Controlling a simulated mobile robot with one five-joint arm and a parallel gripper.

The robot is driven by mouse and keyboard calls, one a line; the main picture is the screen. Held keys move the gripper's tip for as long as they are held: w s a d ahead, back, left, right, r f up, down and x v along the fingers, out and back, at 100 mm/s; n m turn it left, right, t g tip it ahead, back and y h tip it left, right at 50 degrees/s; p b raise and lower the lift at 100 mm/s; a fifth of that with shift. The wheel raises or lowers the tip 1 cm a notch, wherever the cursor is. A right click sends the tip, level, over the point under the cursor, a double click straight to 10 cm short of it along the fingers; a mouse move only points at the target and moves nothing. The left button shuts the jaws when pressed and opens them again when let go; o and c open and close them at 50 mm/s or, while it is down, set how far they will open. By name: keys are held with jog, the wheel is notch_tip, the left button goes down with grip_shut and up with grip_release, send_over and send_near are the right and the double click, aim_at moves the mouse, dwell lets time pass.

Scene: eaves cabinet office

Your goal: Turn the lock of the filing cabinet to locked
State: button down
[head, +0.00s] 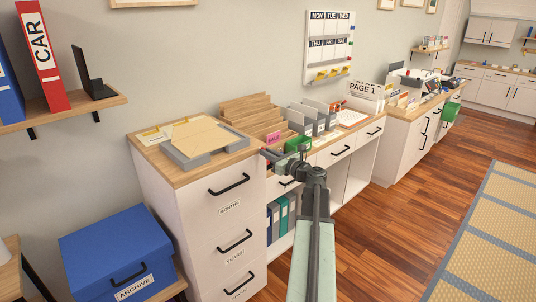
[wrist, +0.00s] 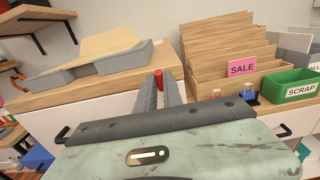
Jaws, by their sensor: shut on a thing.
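The white filing cabinet (head: 222,240) stands at left with a wooden top and labelled drawers, all shut. Its top also fills the left of the wrist view (wrist: 95,88). My gripper (head: 270,155) reaches left to the cabinet's upper right front corner. In the wrist view my gripper (wrist: 160,86) has its two grey fingers close around a small red piece (wrist: 158,77) at their tips. I cannot tell whether this red piece is a key or the lock's knob. The lock's face and its position are hidden or too small to see.
A grey tray with a folder (head: 205,142) lies on the cabinet top. A wooden sorter (head: 250,112) with a pink SALE card and a green SCRAP box (wrist: 292,86) stand close to my gripper. A blue archive box (head: 115,250) is at lower left.

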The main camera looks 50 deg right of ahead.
jog(key=shift+a+f+n, duration=0.1)
jog(key=shift+n, duration=4.35)
jog(key=shift+a+f+n, duration=0.1)
jog(key=shift+n, duration=4.35)
jog(key=c, duration=1.5)
grip_release()
jog(key=s, duration=0.8)
jog(key=shift+a, duration=0.25)
